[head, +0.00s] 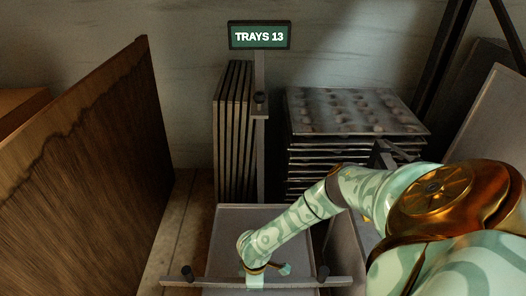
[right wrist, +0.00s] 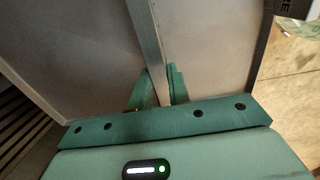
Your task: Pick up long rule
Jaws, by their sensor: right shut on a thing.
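The long rule (right wrist: 148,40) is a straight, narrow metal strip in the right wrist view. It runs from the top edge down between the two green fingers of my right gripper (right wrist: 162,72), which is shut on it. In the head view, my right gripper (head: 256,280) is low at the bottom centre, at a long grey bar (head: 210,283) that lies across the front of a grey tray (head: 226,222). I cannot tell for certain that this bar is the rule. The fingertips are largely hidden in the head view. My left gripper is not in view.
A stack of trays (head: 356,112) is at the back right, and upright panels (head: 232,130) stand behind the tray. A large brown board (head: 95,160) leans on the left. A TRAYS 13 sign (head: 259,36) is on a post.

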